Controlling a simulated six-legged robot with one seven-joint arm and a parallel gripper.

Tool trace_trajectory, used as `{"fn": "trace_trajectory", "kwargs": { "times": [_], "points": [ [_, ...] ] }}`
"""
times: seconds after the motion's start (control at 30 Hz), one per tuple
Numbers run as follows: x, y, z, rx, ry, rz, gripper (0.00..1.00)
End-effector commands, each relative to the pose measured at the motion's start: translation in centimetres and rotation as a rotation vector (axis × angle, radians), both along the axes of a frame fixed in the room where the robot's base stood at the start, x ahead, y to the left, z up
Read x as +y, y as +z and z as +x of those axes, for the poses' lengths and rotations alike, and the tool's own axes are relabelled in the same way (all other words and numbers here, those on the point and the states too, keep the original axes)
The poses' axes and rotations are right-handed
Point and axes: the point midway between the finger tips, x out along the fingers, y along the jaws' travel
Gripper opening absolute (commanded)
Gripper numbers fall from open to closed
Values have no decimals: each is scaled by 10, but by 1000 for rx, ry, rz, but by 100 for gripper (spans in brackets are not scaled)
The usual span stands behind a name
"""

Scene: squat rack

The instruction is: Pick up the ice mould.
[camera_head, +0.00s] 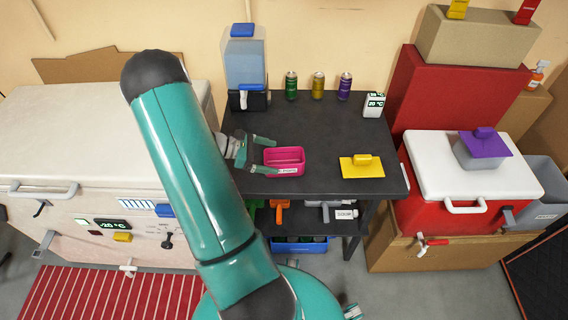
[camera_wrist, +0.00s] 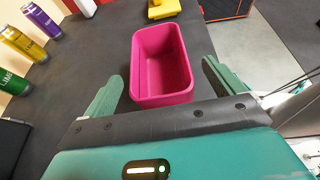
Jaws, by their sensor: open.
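The ice mould, a deep pink open-topped box with a white label on its front (camera_head: 285,161), stands upright on the dark table (camera_head: 320,132). It looks empty inside. In the wrist view the mould (camera_wrist: 163,65) lies ahead, with its near end between the finger tips. My gripper (camera_head: 263,153) is open at the mould's left end, and its fingers lie along either side of that end. In the wrist view my gripper (camera_wrist: 161,74) shows a gap between each finger and the mould. I cannot tell how high the fingertips are above the table.
A yellow lid-like piece (camera_head: 362,166) lies right of the mould. Green (camera_head: 291,86), gold (camera_head: 318,86) and purple (camera_head: 344,87) cans stand behind, beside a blue-topped dispenser (camera_head: 245,62). A small display box (camera_head: 374,105) stands back right. A white chest (camera_head: 85,170) adjoins on the left.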

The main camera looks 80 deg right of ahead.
Motion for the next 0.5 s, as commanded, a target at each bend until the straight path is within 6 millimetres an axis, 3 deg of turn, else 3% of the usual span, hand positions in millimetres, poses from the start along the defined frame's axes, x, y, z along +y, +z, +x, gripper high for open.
{"fn": "trace_trajectory", "kwargs": {
  "times": [0.2, 0.5],
  "points": [
    [-10, -13, -29, 0, -3, 1, 94],
    [-11, -15, -34, 0, 0, 0, 94]
  ]
}}
